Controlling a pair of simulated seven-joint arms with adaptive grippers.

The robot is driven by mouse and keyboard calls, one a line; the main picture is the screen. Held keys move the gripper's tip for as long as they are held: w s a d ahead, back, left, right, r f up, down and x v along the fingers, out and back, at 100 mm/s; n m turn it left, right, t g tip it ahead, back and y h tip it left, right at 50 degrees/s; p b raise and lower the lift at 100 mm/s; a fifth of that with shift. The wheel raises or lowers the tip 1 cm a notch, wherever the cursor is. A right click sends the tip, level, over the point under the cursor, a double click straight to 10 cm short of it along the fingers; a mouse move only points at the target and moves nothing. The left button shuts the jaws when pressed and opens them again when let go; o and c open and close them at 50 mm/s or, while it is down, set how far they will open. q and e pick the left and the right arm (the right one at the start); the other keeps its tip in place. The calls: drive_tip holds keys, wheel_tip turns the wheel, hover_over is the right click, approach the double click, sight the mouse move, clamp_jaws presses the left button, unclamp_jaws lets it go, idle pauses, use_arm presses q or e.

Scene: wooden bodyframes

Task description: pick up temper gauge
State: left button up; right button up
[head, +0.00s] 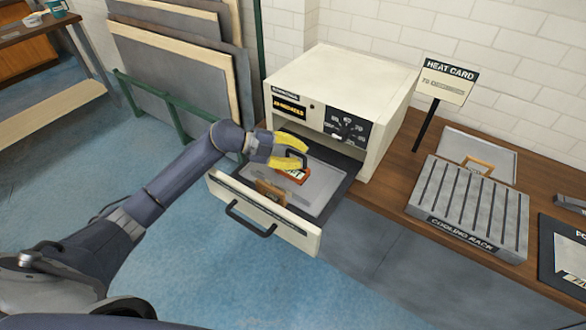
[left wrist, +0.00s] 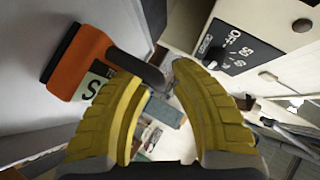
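The gauge (head: 296,175), an orange-red block with a pale label and a dark handle, lies on the grey tray in the open oven drawer. In the left wrist view, the orange block (left wrist: 76,62) is at upper left, and its dark handle reaches in between my yellow fingertips. My left gripper (head: 285,150) is over the drawer at the handle, its fingers visibly apart in the left wrist view (left wrist: 150,70). I cannot tell whether either finger touches the handle. My right gripper is not in view.
The cream oven (head: 330,95) stands directly behind the drawer (head: 262,212), whose front sticks out past the wooden bench (head: 425,225). To the right are a heat card sign (head: 448,80), a cooling rack (head: 470,205) and another tray (head: 478,150). Panels (head: 180,70) lean at the back left.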

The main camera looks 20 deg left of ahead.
use_arm(q)
clamp_jaws()
idle(0.7)
